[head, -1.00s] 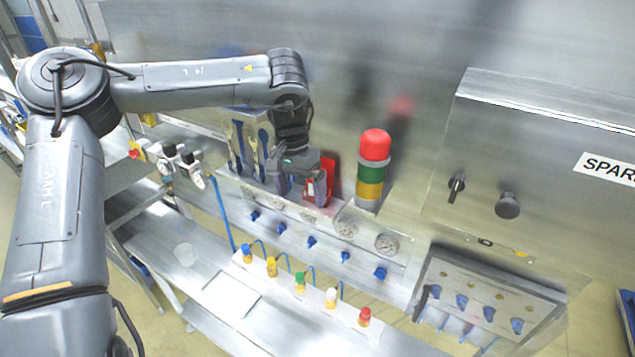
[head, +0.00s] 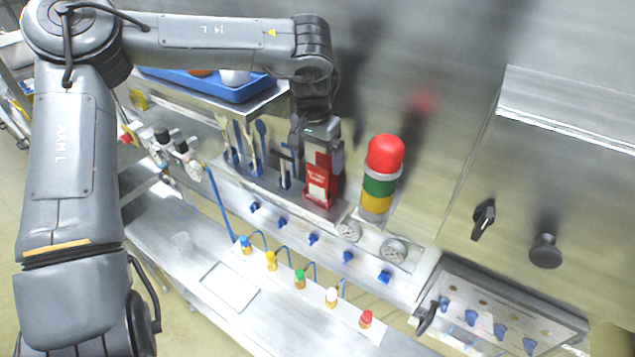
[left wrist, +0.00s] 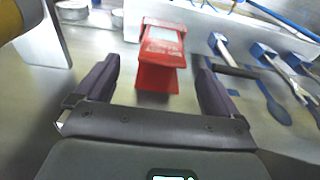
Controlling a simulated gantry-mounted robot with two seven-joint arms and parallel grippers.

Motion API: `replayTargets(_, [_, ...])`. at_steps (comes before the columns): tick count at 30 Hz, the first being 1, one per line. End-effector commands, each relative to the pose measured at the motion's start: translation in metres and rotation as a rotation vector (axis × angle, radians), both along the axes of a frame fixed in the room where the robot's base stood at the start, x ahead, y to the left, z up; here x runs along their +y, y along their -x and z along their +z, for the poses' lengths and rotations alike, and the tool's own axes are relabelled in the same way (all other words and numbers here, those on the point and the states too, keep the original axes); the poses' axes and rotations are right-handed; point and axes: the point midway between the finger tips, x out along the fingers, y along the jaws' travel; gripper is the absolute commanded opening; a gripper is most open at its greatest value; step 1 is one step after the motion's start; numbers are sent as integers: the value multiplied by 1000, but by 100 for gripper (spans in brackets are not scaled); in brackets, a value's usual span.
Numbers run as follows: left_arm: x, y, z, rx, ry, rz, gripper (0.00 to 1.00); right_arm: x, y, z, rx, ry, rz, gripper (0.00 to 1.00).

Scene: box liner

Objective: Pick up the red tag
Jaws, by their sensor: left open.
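The red tag (head: 319,186) is a red piece with a pale label, standing at the back of the steel ledge against the wall panel. In the left wrist view the red tag (left wrist: 158,62) lies ahead, between the lines of the two fingers. My left gripper (head: 320,150) is above and around the upper part of the tag in the head view. Its fingers (left wrist: 158,88) are spread apart, with a gap on both sides of the tag. Whether a finger touches it cannot be told. My right gripper is not in view.
A stack light (head: 379,180) with red, green and yellow bands stands close to the right of the tag. Hanging tools (head: 258,150) are to its left. A blue tray (head: 215,84) is on a shelf behind. Gauges (head: 393,250) and blue valves line the ledge front.

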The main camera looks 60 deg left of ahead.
Motion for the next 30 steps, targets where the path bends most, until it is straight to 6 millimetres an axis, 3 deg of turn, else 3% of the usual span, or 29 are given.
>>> replayTargets(9, [2, 3, -30, 6, 1, 0, 96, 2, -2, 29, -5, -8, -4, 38])
replayTargets(15, [4, 0, -50, 4, 0, 0, 96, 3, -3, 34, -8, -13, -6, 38])
replayTargets(23, [4, -1, -53, 1, 0, 0, 96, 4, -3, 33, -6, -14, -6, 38])
replayTargets(30, [4, -1, -52, 1, 0, 0, 60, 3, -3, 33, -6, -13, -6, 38])
